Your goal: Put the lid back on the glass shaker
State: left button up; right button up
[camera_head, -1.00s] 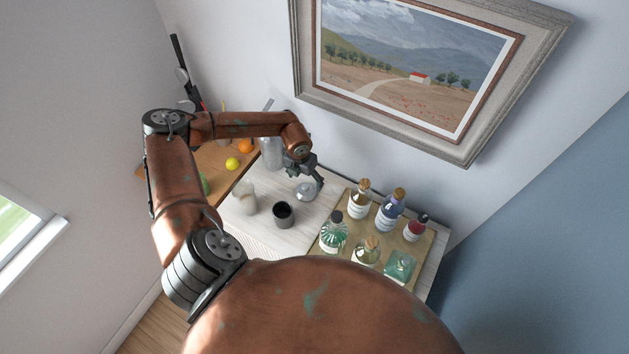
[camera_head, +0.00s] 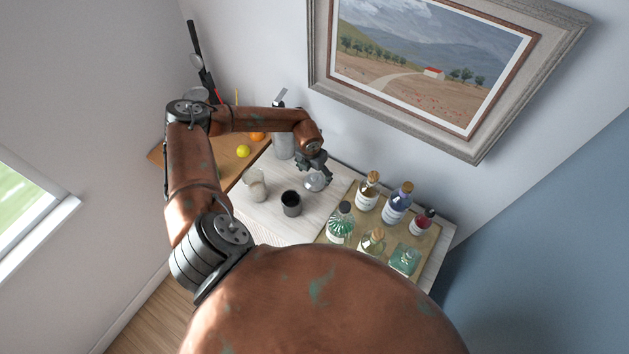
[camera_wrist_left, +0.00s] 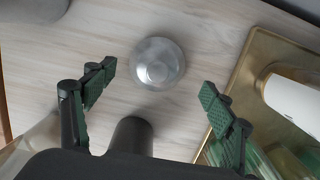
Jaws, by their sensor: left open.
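A round, domed silvery lid (camera_wrist_left: 158,62) lies on the pale wooden top. In the head view the lid (camera_head: 315,182) is partly hidden under my left gripper (camera_head: 313,168). In the wrist view my left gripper (camera_wrist_left: 157,84) is open and empty. Its two fingers are apart, with the lid between and beyond the tips, not touched. A clear glass vessel (camera_head: 255,186) with pale contents, which looks like the glass shaker, stands upright and uncovered to the left of the lid. My right gripper does not show.
A dark cup (camera_head: 291,204) stands in front of the lid. A grey metal cylinder (camera_head: 283,146) stands behind it. A tray (camera_head: 347,207) with several corked bottles is to the right. A wooden board (camera_head: 205,165) with a yellow fruit (camera_head: 243,151) is to the left.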

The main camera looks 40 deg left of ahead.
aim_at(314, 176)
pick_arm(q)
jog(key=f, duration=0.1)
jog(key=f+p, duration=0.1)
jog(key=f, duration=0.1)
jog(key=shift+w+a+f, duration=0.2)
jog(key=shift+f, duration=0.5)
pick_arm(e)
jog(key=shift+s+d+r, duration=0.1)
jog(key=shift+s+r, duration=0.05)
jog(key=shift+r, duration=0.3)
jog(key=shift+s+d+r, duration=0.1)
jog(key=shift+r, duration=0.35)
pick_arm(q)
jog(key=shift+c, duration=0.4)
jog(key=c, duration=1.3)
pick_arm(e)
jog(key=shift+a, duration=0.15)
